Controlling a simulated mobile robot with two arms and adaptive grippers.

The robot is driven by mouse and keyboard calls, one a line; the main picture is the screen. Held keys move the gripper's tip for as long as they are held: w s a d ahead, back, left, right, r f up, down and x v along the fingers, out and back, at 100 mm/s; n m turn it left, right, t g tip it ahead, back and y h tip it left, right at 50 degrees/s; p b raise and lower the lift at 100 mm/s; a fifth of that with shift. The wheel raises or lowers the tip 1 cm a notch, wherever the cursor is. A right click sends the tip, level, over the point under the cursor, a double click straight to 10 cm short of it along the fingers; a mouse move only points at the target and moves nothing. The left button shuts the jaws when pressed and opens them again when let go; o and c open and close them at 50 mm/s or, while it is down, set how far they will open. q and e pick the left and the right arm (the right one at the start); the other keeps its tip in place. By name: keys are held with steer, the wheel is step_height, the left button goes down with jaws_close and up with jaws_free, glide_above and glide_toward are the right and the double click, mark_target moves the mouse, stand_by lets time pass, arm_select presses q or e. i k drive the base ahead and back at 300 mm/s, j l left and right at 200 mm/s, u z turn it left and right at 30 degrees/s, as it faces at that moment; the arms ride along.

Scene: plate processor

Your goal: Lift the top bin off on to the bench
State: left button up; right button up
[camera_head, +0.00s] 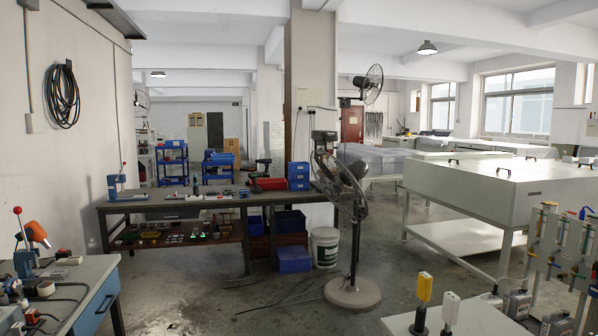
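A small stack of blue bins stands near the right end of the long dark workbench (150,207), in front of the pillar. The top bin (298,168) sits upright on the blue bin below it (298,184). The bench stands across the room, well ahead of me. Neither of my grippers is in view, so their state does not show.
A standing fan (352,205) is right of the bench end, its round base (352,293) on the floor. A white bucket (325,247) and a blue crate (293,260) are by the bench. Side tables stand at lower left (85,285) and lower right (480,318). Floor between is mostly open.

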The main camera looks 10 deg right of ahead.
mark_target(294, 167)
steer(key=i, duration=5.95)
steer(key=l+z, duration=0.05)
steer(key=l, duration=0.15)
